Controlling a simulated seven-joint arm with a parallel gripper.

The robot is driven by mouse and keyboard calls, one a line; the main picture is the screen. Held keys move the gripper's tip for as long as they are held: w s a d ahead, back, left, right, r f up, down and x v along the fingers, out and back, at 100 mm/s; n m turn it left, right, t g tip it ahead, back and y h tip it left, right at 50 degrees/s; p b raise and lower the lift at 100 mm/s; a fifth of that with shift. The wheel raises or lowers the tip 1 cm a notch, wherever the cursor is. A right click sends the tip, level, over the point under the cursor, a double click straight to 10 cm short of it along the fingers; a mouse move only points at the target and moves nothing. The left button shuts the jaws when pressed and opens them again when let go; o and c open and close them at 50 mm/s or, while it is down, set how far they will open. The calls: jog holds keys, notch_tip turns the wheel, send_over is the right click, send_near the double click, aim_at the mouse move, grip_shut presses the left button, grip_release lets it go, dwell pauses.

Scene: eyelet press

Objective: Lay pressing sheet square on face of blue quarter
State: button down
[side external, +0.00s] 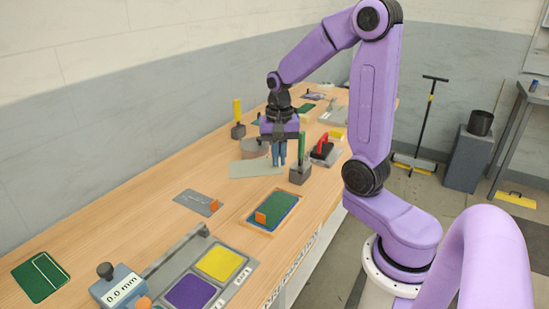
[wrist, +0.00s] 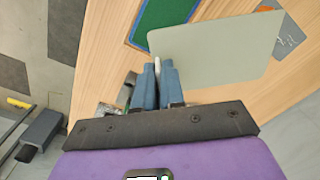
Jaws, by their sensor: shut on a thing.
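The pressing sheet, a thin pale grey-green rectangle (side external: 250,168), extends from my gripper (side external: 279,163) on its left in the side view. In the wrist view the sheet (wrist: 215,48) spreads to the right of my gripper (wrist: 157,66), whose blue fingers are shut on a small white tab at its edge. The sheet looks roughly level; its height over the table is hard to judge. A green panel with a blue border (side external: 282,205), probably the blue quarter, lies in a wooden tray with an orange tab. It partly shows in the wrist view (wrist: 160,22), apart from my fingers.
A grey block with a green upright (side external: 300,172) stands close right of my gripper, and a black holder with a red handle (side external: 323,150) is behind it. A grey plate (side external: 198,202) lies left of the tray. The press bed holds yellow (side external: 221,264) and purple (side external: 190,293) pads.

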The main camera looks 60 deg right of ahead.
aim_at(251, 161)
jog(key=d+n, duration=0.1)
jog(key=n, duration=0.2)
jog(key=d+n, duration=0.1)
jog(key=n, duration=0.2)
jog(key=s+d+n, duration=0.1)
jog(key=n, duration=0.3)
jog(key=shift+d+f, duration=0.25)
jog(key=shift+f, duration=0.05)
jog(key=shift+f, duration=0.1)
jog(key=shift+f, duration=2.95)
jog(key=shift+f, duration=2.3)
dwell(0.3)
jog(key=w+a+r, duration=0.1)
jog(key=w+r, duration=0.1)
jog(key=w, duration=0.1)
jog(key=w+a+r, duration=0.2)
jog(key=w+r, duration=0.1)
jog(key=w+a+r, duration=0.2)
jog(key=w, duration=0.1)
jog(key=shift+r, duration=0.4)
jog(key=s+a, duration=0.2)
jog(key=a, duration=0.7)
jog(key=shift+a+f, duration=0.2)
jog(key=shift+a, duration=0.15)
